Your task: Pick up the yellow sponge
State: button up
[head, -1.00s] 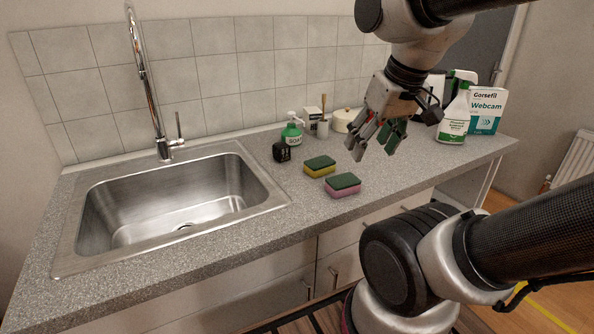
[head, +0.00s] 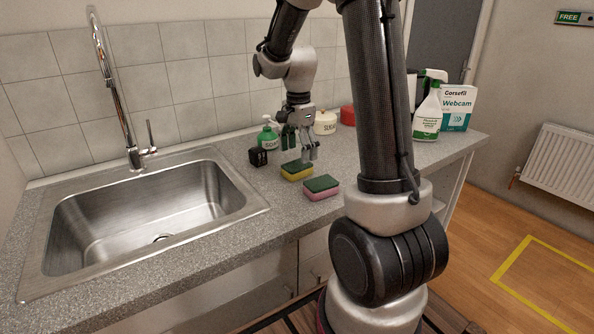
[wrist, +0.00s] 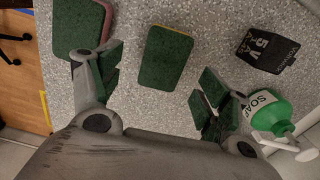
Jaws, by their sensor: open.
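The yellow sponge (head: 297,171) has a green scouring top and lies flat on the counter right of the sink. It also shows in the wrist view (wrist: 164,58), green side up, with a thin yellow edge. My gripper (head: 299,150) is above and just behind it, pointing down. In the wrist view my gripper (wrist: 155,88) is open and empty, its fingers spread wide. The sponge lies ahead between the lines of the two fingers, apart from both.
A pink sponge (head: 321,188) with a green top lies close at the right front. A black box (head: 258,157) and a green soap bottle (head: 268,138) stand at the left and behind. A sugar jar (head: 325,122), a red object (head: 347,115) and a spray bottle (head: 427,112) stand farther right. The sink (head: 70,262) is left.

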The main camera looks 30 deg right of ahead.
aim_at(297, 165)
jog(key=f, duration=0.5)
jog(key=shift+w+f, duration=0.2)
jog(key=shift+f, duration=0.1)
jog(key=shift+c, duration=0.4)
jog(key=c, duration=0.7)
